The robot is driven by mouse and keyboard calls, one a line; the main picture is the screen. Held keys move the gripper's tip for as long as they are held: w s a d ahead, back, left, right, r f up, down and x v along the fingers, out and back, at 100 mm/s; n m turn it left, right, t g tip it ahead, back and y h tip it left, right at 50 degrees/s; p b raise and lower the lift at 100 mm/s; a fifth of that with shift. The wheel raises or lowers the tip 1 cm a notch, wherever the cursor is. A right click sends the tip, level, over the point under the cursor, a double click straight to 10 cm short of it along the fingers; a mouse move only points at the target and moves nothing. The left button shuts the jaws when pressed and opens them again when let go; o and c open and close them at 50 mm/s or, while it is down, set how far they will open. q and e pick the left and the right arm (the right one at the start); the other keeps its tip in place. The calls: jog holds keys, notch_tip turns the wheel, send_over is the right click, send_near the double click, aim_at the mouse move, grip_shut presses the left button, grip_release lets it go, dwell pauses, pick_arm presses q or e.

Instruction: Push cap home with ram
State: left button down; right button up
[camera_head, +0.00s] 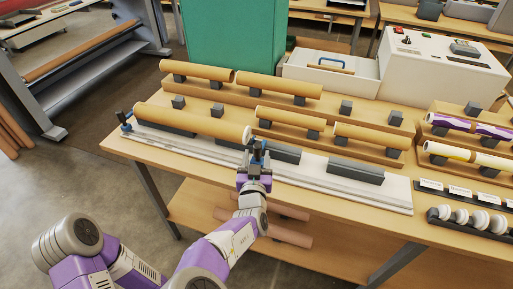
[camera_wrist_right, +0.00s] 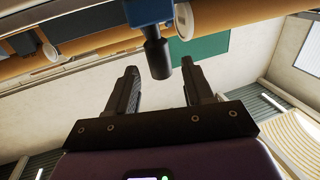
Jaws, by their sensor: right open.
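A long brown tube (camera_head: 190,119) lies in a cradle on the white rail bed (camera_head: 300,171), with a pale cap (camera_head: 247,134) at its right end. The ram (camera_head: 258,146), a small blue block, stands beside that end; whether it touches the cap I cannot tell. In the right wrist view the ram's blue body (camera_wrist_right: 148,12) carries a black handle (camera_wrist_right: 158,58) that reaches down between my fingers. My right gripper (camera_head: 254,161) is open, fingers either side of the handle with gaps, also in the wrist view (camera_wrist_right: 159,80). My left gripper is not in view.
A grey cradle block (camera_head: 355,172) sits on the bed to the right. Several tubes (camera_head: 290,118) rest on racks behind. White caps (camera_head: 480,219) stand in a tray at the right.

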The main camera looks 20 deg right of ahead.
aim_at(257, 152)
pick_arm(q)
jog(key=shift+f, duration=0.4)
pick_arm(e)
jog(key=shift+x, duration=1.9)
